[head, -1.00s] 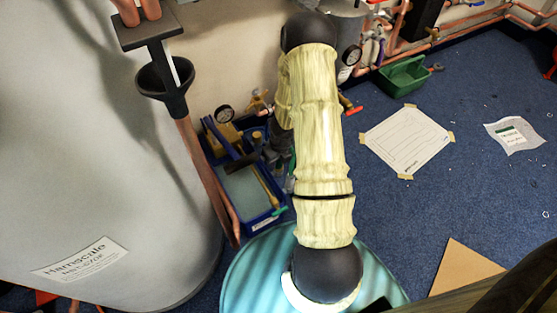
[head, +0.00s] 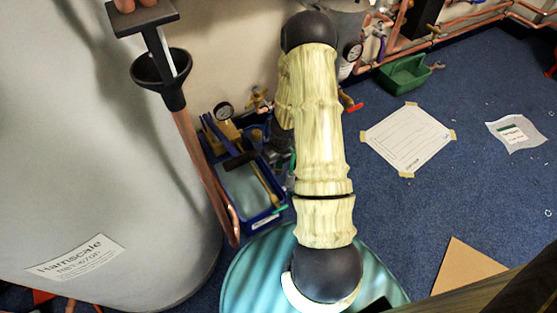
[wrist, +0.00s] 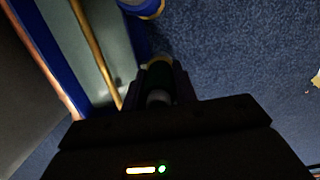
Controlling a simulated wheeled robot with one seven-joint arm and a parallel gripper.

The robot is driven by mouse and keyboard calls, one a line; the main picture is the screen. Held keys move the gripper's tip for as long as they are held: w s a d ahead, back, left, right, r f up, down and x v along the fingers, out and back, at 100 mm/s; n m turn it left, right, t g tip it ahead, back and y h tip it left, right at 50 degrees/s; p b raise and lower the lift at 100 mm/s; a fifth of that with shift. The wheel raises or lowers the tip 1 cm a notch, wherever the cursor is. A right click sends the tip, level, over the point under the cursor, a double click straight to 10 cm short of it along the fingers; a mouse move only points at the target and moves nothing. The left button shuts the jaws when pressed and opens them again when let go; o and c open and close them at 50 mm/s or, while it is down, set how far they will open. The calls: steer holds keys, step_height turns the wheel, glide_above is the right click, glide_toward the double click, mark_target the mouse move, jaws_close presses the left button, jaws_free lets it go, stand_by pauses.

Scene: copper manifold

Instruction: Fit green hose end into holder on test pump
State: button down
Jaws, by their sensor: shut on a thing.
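The test pump is a blue tray (head: 262,220) with brass parts, a pressure gauge (head: 224,111) and a dark-ended lever, on the floor left of my arm. In the wrist view its blue rim (wrist: 45,58) and a brass rod (wrist: 92,45) show at left. My gripper (wrist: 160,72) is shut on the dark green hose end (wrist: 157,77), just right of the tray's edge. A blue round part with a yellow rim (wrist: 148,8) lies ahead, apart from the jaws; I cannot tell if it is the holder. In the head view my arm hides the gripper.
A large grey tank (head: 90,150) with a copper pipe (head: 200,160) stands close left of the pump. A green open box (head: 405,72) and copper pipes line the wall. A taped white sheet (head: 407,140) lies on the blue carpet, mostly clear at right.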

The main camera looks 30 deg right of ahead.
steer(key=c, duration=1)
jaws_free()
steer(key=r+p, duration=0.4)
steer(key=r, duration=0.1)
steer(key=s+r+p, duration=0.1)
steer(key=r+p, duration=0.4)
steer(key=r, duration=0.1)
steer(key=s+r+p, duration=0.1)
steer(key=r+p, duration=0.3)
steer(key=r, duration=0.2)
steer(key=shift+d+r+p, duration=0.1)
steer(key=shift+r+p, duration=0.05)
steer(key=shift+p, duration=0.2)
